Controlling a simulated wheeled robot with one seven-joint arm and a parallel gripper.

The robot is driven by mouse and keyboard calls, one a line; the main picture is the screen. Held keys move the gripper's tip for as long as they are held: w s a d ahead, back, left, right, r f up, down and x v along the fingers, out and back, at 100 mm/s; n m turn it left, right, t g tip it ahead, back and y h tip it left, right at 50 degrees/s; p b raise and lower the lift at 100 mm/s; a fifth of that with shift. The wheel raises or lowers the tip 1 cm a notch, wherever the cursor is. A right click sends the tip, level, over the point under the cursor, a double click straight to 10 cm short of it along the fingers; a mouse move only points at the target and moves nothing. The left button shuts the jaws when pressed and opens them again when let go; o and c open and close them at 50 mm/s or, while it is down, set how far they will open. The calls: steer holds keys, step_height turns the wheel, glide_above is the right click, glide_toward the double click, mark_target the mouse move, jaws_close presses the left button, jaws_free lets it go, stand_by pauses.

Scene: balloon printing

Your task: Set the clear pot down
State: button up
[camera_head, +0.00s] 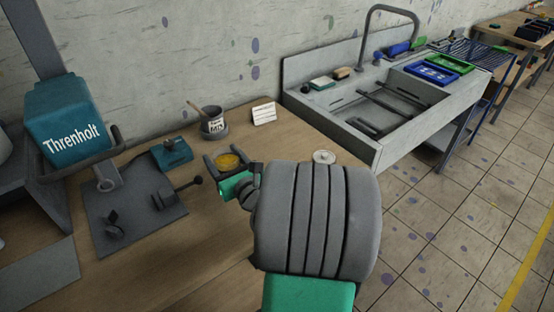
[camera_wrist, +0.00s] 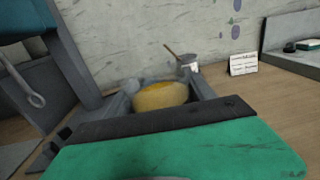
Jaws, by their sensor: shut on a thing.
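The clear pot (camera_head: 230,160) with yellow-orange contents is between the two fingers of my gripper (camera_head: 226,161). In the wrist view the pot (camera_wrist: 160,96) shows as a yellow round body between the grey fingers, and my gripper (camera_wrist: 163,100) is shut on it. The pot looks upright. Its base is hidden, so I cannot tell whether it touches the wooden table (camera_head: 205,255). The grey arm and green hand hide part of the table below.
A labelled can with a stick (camera_head: 213,122) and a white card (camera_head: 264,113) stand at the back. A small round lid-like disc (camera_head: 324,157) lies near the table's right edge. A sink (camera_head: 375,105) stands beyond.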

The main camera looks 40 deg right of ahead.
steer(key=s+d+r+m+g+h, duration=0.2)
steer(key=s+d+m+h, duration=0.2)
steer(key=s+d+h, duration=0.4)
steer(key=w+d+f+b, duration=0.1)
steer(key=d+f, duration=0.2)
steer(key=d, duration=0.1)
steer(key=w+d+f+y+b, duration=0.1)
steer(key=w+d+f+b, duration=0.1)
steer(key=d, duration=0.3)
steer(key=w+d+f+y+b, duration=0.1)
steer(key=w+d+f+b, duration=0.1)
steer(key=d+f, duration=0.3)
steer(key=shift+d, duration=0.25)
step_height(320, 180, down, 3)
steer(key=shift+r+b, duration=0.1)
steer(key=shift+b, duration=0.45)
steer(key=o, duration=1.8)
steer(key=shift+a, duration=0.1)
